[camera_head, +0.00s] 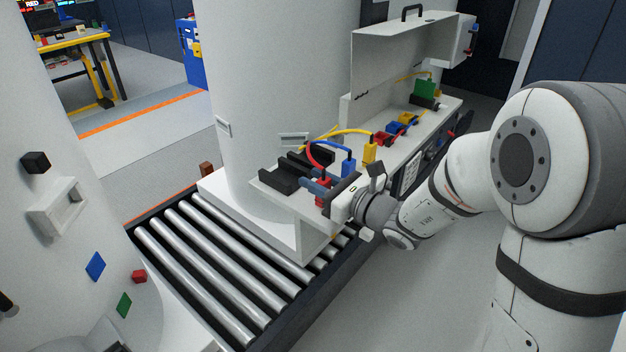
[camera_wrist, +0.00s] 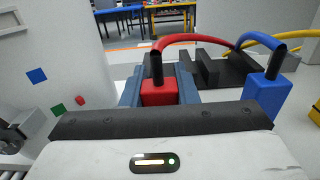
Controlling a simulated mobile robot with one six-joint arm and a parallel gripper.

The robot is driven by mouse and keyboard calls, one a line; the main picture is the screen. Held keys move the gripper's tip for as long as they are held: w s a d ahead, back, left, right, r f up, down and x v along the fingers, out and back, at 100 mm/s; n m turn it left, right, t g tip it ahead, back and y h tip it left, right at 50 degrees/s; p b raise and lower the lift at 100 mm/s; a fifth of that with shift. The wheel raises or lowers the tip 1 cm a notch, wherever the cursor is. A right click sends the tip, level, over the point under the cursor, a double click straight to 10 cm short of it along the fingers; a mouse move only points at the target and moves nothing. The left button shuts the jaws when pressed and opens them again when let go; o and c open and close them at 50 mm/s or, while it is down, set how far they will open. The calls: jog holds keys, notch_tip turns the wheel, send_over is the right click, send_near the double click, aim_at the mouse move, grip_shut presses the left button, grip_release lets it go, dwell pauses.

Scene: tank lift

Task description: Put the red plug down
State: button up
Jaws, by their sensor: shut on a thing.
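The red plug (camera_head: 322,199) is held between the blue-grey fingers of my gripper (camera_head: 318,188) at the left end of the white bench. In the wrist view the red plug (camera_wrist: 160,92) stands upright between the two fingers (camera_wrist: 160,88), with a black stem on top and a red cable arching right. My gripper is shut on it. The plug's underside is hidden, so I cannot tell whether it touches the bench. A blue plug (camera_head: 348,167) with a blue cable and a yellow plug (camera_head: 370,153) with a yellow cable stand further right along the bench.
Black holder blocks (camera_head: 283,178) lie left of my gripper on the bench; they also show in the wrist view (camera_wrist: 232,70). A roller conveyor (camera_head: 215,265) runs below. An open white lid (camera_head: 400,55) rises behind the bench.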

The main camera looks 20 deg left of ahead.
jog(key=o, duration=1)
jog(key=shift+f, duration=0.1)
jog(key=b+v, duration=0.1)
jog(key=v, duration=1.1)
jog(key=s+d+f+n+g+h, duration=0.2)
jog(key=s+n+g+h, duration=0.15)
jog(key=s+n, duration=0.25)
jog(key=s+d+f+n+g+h, duration=0.2)
jog(key=s+n+g+h, duration=0.15)
jog(key=s+n, duration=0.35)
jog(key=s+d+n+t+h, duration=0.1)
jog(key=d+n+t+h, duration=0.1)
jog(key=d+n+h, duration=0.7)
jog(key=shift+s+d+n+t+h, duration=0.25)
jog(key=shift+d+n+t+h, duration=0.05)
jog(key=shift+d, duration=3.35)
jog(key=shift+f, duration=0.1)
